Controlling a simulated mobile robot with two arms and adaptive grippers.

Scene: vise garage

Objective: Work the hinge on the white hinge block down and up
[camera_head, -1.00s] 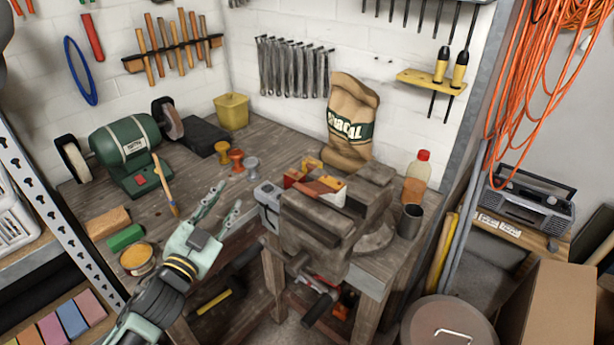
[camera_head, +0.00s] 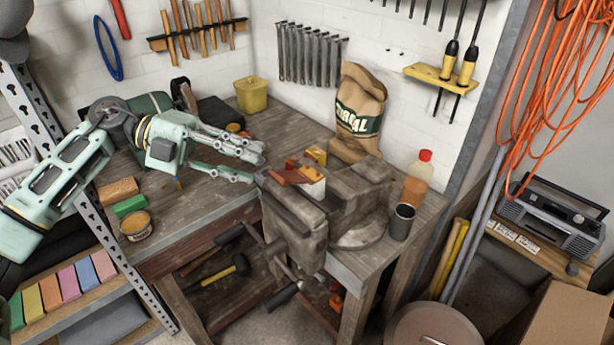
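The white hinge block (camera_head: 313,187) sits at the top of the vise (camera_head: 303,222), between its jaws as far as I can see. A red-brown hinge leaf (camera_head: 290,173) lies across its upper left side, sticking out to the left. My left gripper (camera_head: 257,165) is in from the left, above the bench and just left of the vise. Its two fingers are apart with nothing between them, and the tips are a short gap from the leaf. My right gripper is not in view.
A yellow-orange piece (camera_head: 317,154) is behind the block. The charcoal bag (camera_head: 357,110), an orange bottle (camera_head: 417,180) and a metal cup (camera_head: 402,222) stand around the vise. The green grinder is partly hidden behind my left arm.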

